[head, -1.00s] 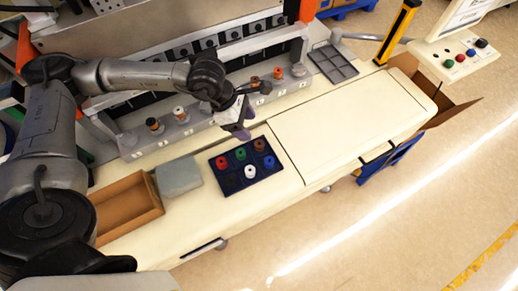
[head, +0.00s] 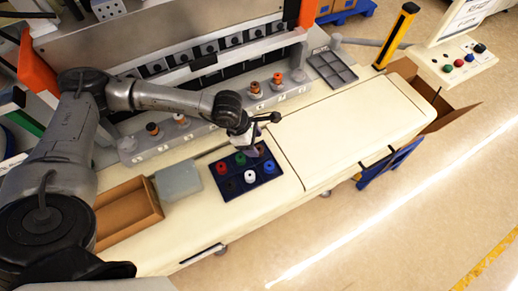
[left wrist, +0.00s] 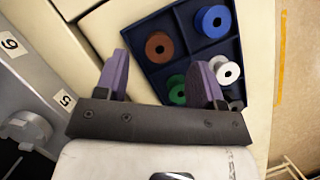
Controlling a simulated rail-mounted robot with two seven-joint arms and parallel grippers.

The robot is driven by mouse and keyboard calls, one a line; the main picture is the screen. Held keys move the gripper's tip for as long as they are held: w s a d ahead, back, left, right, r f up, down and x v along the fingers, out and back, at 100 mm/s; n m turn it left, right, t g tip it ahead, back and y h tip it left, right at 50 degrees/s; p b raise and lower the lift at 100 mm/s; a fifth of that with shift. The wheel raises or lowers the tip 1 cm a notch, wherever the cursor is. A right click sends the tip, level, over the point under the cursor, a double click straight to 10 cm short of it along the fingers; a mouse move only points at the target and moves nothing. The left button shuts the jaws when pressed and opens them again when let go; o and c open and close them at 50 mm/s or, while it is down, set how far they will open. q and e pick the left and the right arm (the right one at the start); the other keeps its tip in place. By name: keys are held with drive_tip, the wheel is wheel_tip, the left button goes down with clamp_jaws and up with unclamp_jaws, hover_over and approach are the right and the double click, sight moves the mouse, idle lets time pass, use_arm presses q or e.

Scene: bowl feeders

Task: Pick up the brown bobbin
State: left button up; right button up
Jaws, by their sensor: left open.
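The brown bobbin (left wrist: 159,47) sits in a corner compartment of the dark blue divided tray (head: 226,193). In the head view my left gripper mostly hides it. My left gripper (head: 254,148) is over the tray's back edge. In the left wrist view its two purple fingers (left wrist: 161,80) are apart and empty, with the brown bobbin beyond the tips, between their lines. The blue bobbin (left wrist: 212,20), green bobbin (left wrist: 176,90) and white bobbin (left wrist: 228,70) are beside it. The right finger overlaps the green and white ones in view. My right gripper is not in view.
A red bobbin (head: 221,168) and a dark one are also in the tray. A grey block (head: 178,180) and an open brown box (head: 128,212) stand to its left. A grey station rail (head: 200,128) with several bobbins runs behind. The tabletop (head: 345,130) at right is clear.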

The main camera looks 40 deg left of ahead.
sight(259, 149)
use_arm(q)
drive_tip(key=shift+x, duration=1.8)
drive_tip(key=c, duration=1)
drive_tip(key=shift+r, duration=0.1)
